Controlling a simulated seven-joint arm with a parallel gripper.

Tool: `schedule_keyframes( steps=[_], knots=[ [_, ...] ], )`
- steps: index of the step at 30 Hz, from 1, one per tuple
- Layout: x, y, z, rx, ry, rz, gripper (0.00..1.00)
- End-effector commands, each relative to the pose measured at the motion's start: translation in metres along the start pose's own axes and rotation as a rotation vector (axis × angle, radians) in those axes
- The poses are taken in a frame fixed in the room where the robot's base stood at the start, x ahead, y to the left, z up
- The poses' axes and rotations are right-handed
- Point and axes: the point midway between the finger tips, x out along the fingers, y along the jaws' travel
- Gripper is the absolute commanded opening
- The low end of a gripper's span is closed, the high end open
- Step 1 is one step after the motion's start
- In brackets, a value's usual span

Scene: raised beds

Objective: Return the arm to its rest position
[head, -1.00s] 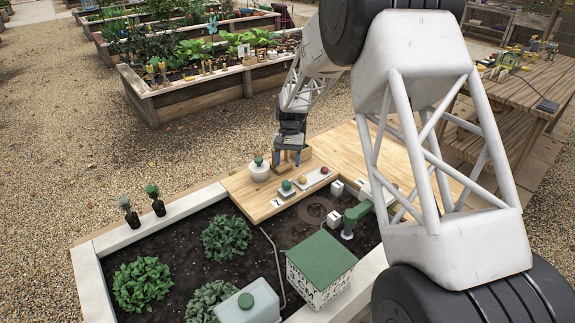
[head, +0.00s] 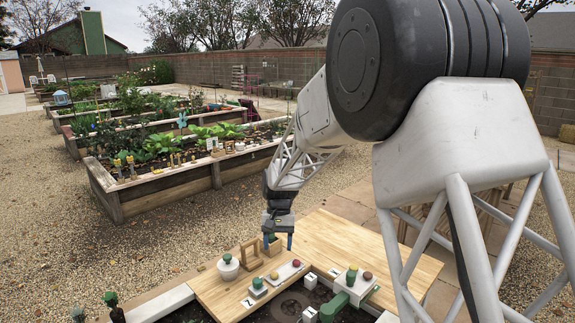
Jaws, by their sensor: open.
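Nothing shows between the fingers. It is over the back part of the light wooden board (head: 215,294). A small wooden box (head: 267,250) with something green in it stands behind and beside the fingers; whether they touch it cannot be told. My large arm links fill the right of the view.
Raised planters (head: 165,190) stand behind on gravel. Gravel at left (head: 45,220) is open.

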Motion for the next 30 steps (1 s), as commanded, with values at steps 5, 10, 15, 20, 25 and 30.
schedule_keyframes(
  steps=[5, 10, 15, 20, 25, 30],
  knots=[
    [-0.026, 0.027, 0.037, -0.001, 0.047, -0.007, 0.6],
    [-0.043, 0.051, 0.072, -0.001, 0.088, -0.012, 0.6],
    [-0.057, 0.073, 0.108, -0.002, 0.129, -0.015, 0.6],
    [-0.067, 0.094, 0.142, -0.002, 0.168, -0.017, 0.6],
    [-0.073, 0.115, 0.179, -0.003, 0.208, -0.016, 0.6],
    [-0.077, 0.133, 0.216, -0.003, 0.251, -0.016, 0.6]
  ],
)
